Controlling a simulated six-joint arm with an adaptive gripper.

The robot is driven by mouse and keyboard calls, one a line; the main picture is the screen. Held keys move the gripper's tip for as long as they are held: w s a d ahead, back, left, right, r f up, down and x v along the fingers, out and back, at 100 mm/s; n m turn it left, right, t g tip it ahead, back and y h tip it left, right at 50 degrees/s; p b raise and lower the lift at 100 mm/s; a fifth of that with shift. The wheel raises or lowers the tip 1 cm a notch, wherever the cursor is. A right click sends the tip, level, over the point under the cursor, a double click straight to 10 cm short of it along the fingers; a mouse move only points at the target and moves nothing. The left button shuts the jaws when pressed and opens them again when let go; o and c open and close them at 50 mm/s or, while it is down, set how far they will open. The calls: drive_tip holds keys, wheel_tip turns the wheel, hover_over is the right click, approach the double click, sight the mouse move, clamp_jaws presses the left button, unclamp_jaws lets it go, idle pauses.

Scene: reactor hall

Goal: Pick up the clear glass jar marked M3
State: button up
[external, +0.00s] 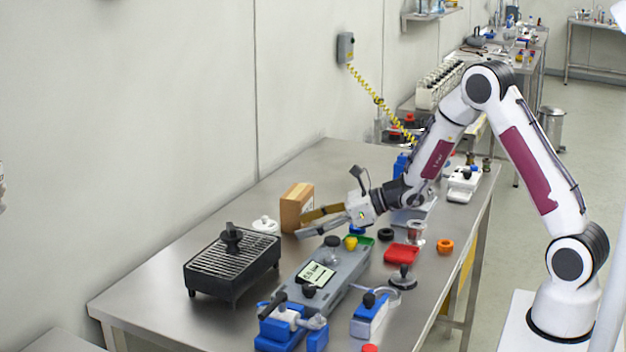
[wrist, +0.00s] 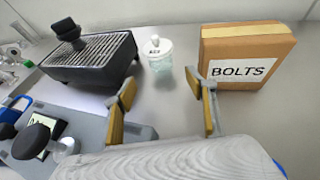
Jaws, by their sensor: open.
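The clear glass jar (wrist: 160,60) with a white knobbed lid stands upright on the steel table in the wrist view. A small dark mark shows on it, too small to read surely. It also shows in the external view (external: 265,226), between the black grill-topped box and the cardboard box. My gripper (wrist: 161,88) is open and empty, its two yellow-padded fingers spread. The jar stands beyond the fingertips, in line with the gap between them and apart from both. In the external view my gripper (external: 299,227) reaches low over the table, to the right of the jar.
A cardboard box marked BOLTS (wrist: 240,60) stands close right of the jar. The black grill-topped box (wrist: 90,60) stands left of it. A grey device with a display (external: 335,275) lies in front. Bare table (external: 150,290) is free at the left end.

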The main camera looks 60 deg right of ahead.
sight(276, 234)
drive_tip(key=shift+x, duration=3.45)
drive_tip(key=shift+x, duration=2.55)
drive_tip(key=shift+d, duration=0.1)
drive_tip(key=c, duration=1.3)
